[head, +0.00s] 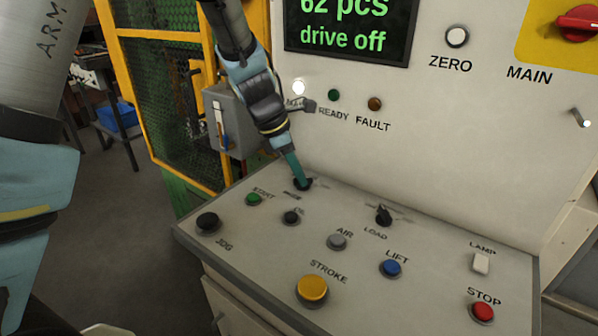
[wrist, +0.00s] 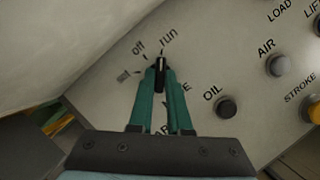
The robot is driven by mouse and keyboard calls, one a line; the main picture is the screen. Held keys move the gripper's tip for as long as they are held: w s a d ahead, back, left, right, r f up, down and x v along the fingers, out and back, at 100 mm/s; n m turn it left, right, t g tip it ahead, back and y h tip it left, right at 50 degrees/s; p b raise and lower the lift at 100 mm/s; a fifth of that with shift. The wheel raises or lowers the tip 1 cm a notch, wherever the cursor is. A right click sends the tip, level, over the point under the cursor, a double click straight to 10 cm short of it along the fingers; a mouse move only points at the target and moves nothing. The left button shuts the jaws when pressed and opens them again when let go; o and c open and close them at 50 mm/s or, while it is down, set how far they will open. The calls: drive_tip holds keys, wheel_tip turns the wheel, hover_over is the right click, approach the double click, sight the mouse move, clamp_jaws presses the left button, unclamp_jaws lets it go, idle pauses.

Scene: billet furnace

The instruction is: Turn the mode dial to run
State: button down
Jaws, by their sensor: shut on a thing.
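The mode dial (wrist: 160,75) is a small black knob on the sloped console, with the words "off" and "run" printed beyond it and a third, unreadable word to the left. My gripper (wrist: 160,82) is shut on the knob, a green finger on each side. The knob's visible end points up in the wrist view, towards the tick below "run"; its exact alignment is hard to tell. In the head view my gripper (head: 301,181) reaches down to the dial at the console's back edge and mostly hides it. The lettering near the dial is partly covered by the fingers.
Close to the dial are the green START button (head: 254,199), the dark OIL button (head: 291,217) and the black LOAD switch (head: 383,215). The upright panel with the display (head: 350,30) rises behind. A grey box (head: 235,118) on the yellow-framed fence stands left of the arm.

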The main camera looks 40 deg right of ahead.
idle(0.5)
drive_tip(key=c, duration=0.9)
unclamp_jaws()
drive_tip(key=shift+o, duration=0.2)
drive_tip(key=shift+r, duration=0.1)
drive_tip(key=b+v, duration=0.1)
drive_tip(key=v, duration=0.9)
drive_tip(key=shift+r, duration=0.25)
drive_tip(key=shift+w, duration=0.1)
drive_tip(key=w+a+f+m+t+y, duration=0.1)
drive_tip(key=w+a+f+m, duration=0.15)
drive_tip(key=a, duration=0.85)
drive_tip(key=w+a+f+m+t+y, duration=0.1)
drive_tip(key=w+a+m, duration=0.3)
drive_tip(key=a, duration=0.6)
drive_tip(key=s+a+f+m+y, duration=0.1)
drive_tip(key=a+m, duration=0.2)
drive_tip(key=a, duration=0.5)
drive_tip(key=s+a+f+m+t+y, duration=0.1)
drive_tip(key=a+m, duration=0.3)
drive_tip(key=a, duration=0.5)
drive_tip(key=shift+s+a+f+t, duration=0.25)
drive_tip(key=shift+s+f+t, duration=0.05)
drive_tip(key=shift+s+f, duration=0.55)
